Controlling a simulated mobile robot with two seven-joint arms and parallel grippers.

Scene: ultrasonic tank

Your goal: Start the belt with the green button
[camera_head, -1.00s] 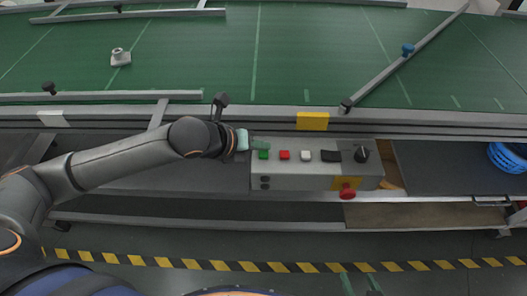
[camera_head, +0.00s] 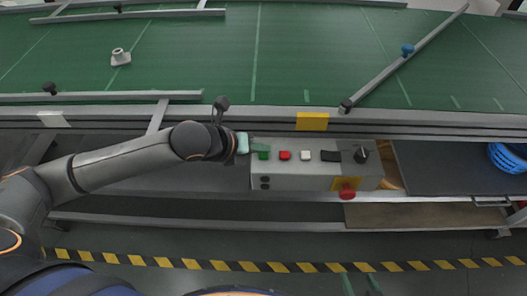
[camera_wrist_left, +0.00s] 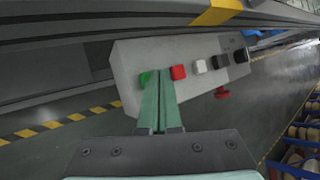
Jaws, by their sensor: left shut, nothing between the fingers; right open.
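The green button (camera_head: 263,156) is at the left end of the row on the grey control box (camera_head: 310,180). In the left wrist view the green button (camera_wrist_left: 145,78) shows partly behind my fingertips. My left gripper (camera_head: 261,147) is shut and empty, with its green fingers right at the green button. In the left wrist view the closed fingertips (camera_wrist_left: 158,75) overlap the button's right side; I cannot tell whether they touch it. The belt (camera_head: 310,50) is green and lies behind the box. My right gripper is not in view.
Right of the green button are a red button (camera_head: 285,155), a white button (camera_head: 306,155), a black switch (camera_head: 330,156) and a black knob (camera_head: 361,154). A red mushroom knob (camera_head: 347,191) is on the box front. A grey metal fitting (camera_head: 120,57) lies on the belt. A blue basket (camera_head: 507,158) is at right.

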